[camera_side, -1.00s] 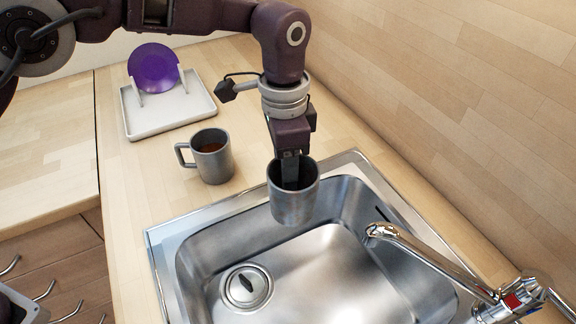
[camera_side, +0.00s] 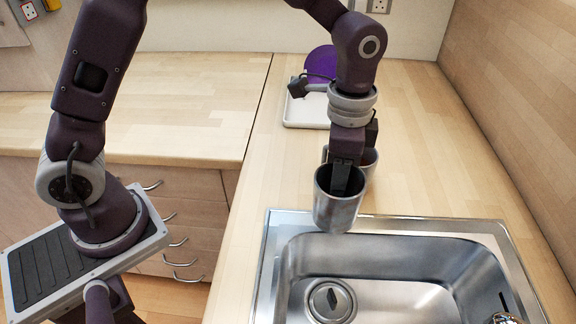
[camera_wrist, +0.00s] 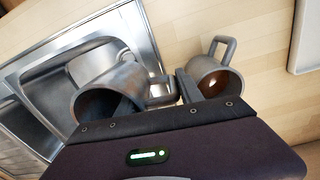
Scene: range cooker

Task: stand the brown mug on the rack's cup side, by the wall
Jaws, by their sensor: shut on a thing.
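My gripper (camera_side: 341,178) is shut on a grey metal mug (camera_side: 337,212), its fingers reaching down at the mug's rim. The mug hangs upright in the side view, over or just in front of the sink's back rim. In the wrist view the held mug (camera_wrist: 107,92) shows its mouth and its handle beside the fingers. A second grey mug (camera_wrist: 216,77) with brown inside stands on the worktop; in the side view it is mostly hidden behind my gripper. Neither mug looks brown outside. The white rack (camera_side: 304,112) stands further back with a purple plate (camera_side: 321,62); my arm hides part of it.
The steel sink (camera_side: 400,262) lies in front, with a tap at the lower right edge. The wooden wall (camera_side: 525,90) runs along the right. Worktop (camera_side: 430,150) between the second mug and this wall is clear. The rack's edge (camera_wrist: 306,40) shows in the wrist view.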

